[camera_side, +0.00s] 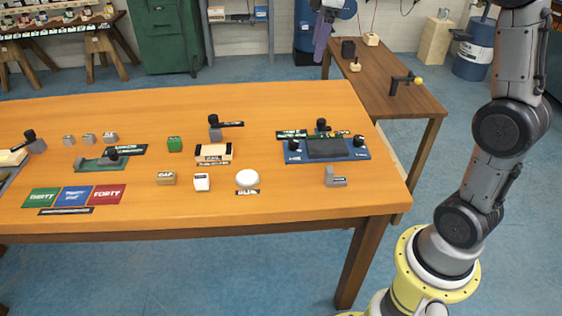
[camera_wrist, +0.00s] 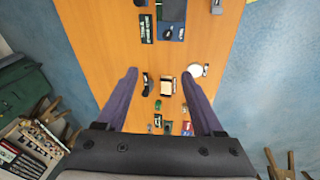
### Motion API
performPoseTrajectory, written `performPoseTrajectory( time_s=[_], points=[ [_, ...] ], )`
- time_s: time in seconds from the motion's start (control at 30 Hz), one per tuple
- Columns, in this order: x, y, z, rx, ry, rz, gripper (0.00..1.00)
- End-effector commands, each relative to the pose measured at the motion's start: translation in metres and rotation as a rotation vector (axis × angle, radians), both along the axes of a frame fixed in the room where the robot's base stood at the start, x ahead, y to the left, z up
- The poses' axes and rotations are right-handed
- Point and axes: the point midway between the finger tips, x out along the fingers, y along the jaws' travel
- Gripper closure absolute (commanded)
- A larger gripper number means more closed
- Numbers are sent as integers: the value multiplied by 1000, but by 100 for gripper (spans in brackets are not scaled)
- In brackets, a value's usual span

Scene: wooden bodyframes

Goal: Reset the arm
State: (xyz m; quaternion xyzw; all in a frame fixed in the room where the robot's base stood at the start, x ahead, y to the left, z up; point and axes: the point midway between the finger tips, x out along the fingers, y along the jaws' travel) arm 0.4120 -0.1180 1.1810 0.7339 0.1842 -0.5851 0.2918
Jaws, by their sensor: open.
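My gripper (camera_wrist: 160,74) is open and empty in the wrist view, with its two purple fingers spread wide apart. It is high above the wooden table (camera_side: 100,110) and points down toward it. The table also shows between the fingers in the wrist view (camera_wrist: 110,40). In the side view, what looks like a purple finger (camera_side: 322,35) hangs at the top edge; the rest of the gripper is cut off. My arm rises at the right of the side view, beyond the table's right end.
On the table are a white round button (camera_side: 247,178), a tan tray (camera_side: 213,153), a blue console (camera_side: 325,150), a green block (camera_side: 175,144), a CAP block (camera_side: 166,178) and coloured number cards (camera_side: 75,196). A side bench (camera_side: 385,90) stands behind.

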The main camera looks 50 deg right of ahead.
Motion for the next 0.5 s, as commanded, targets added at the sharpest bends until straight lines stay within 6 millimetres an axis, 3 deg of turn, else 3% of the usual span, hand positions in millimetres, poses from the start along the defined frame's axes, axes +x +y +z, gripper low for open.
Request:
performPoseTrajectory(
  time_s=[0.1,0.27,0.37,0.5],
  points=[
    [-44,38,22,6,-69,-11,31],
    [-105,76,26,40,-149,-63,31],
    [-144,93,17,74,-194,-113,31],
    [-198,111,-12,143,-247,-215,31]
  ],
)
